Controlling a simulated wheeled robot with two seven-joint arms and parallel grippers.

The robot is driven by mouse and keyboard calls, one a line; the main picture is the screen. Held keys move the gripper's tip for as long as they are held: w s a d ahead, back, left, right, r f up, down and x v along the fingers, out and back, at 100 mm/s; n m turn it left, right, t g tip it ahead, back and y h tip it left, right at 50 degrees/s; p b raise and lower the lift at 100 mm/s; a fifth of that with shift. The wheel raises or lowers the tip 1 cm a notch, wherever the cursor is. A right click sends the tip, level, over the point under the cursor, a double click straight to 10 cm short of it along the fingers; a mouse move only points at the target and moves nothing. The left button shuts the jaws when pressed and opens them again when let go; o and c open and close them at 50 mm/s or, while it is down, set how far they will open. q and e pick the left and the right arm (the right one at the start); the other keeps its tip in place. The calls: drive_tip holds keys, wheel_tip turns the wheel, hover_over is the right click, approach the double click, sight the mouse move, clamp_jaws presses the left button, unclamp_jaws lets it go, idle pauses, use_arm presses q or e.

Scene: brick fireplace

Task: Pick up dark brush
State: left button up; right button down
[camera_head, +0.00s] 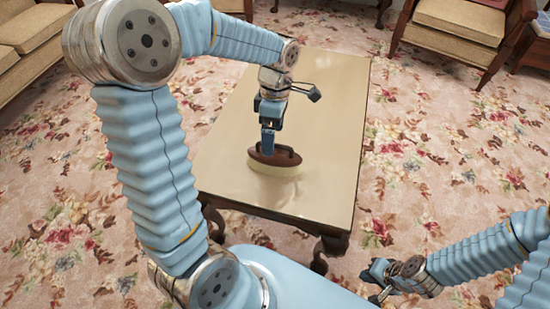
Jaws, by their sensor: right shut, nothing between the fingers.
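The dark brush (274,162) has a dark brown top with a handle and a pale cream bristle edge. It sits bristles down on the wooden table. My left gripper (268,148) points down at the brush, its fingertips at the handle. I cannot tell whether the fingers are around the handle or just beside it, or whether they are closed. My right gripper (372,283) is shut and empty at the lower right, off the table and well away from the brush.
The wooden table (325,120) is otherwise bare, with free room around the brush. Its front edge and curved legs are near my base. A tan armchair (28,40) stands at the upper left and another chair (455,25) at the upper right. Floral carpet (440,150) surrounds the table.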

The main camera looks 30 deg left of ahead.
sight(275, 153)
use_arm(q)
drive_tip(key=f, duration=0.5)
drive_tip(key=shift+s+d+f, duration=0.15)
drive_tip(key=shift+s+d, duration=0.15)
drive_tip(key=shift+d, duration=0.1)
drive_tip(key=c, duration=1.2)
drive_tip(key=shift+w+r, duration=0.1)
drive_tip(key=shift+r, duration=0.3)
wheel_tip(275, 153, up, 2)
drive_tip(key=shift+r, duration=0.25)
drive_tip(key=s+d+r, duration=0.3)
drive_tip(key=s+r, duration=0.6)
drive_tip(key=s, duration=0.4)
drive_tip(key=shift+s+d+r, duration=0.2)
drive_tip(key=shift+s+r, duration=0.2)
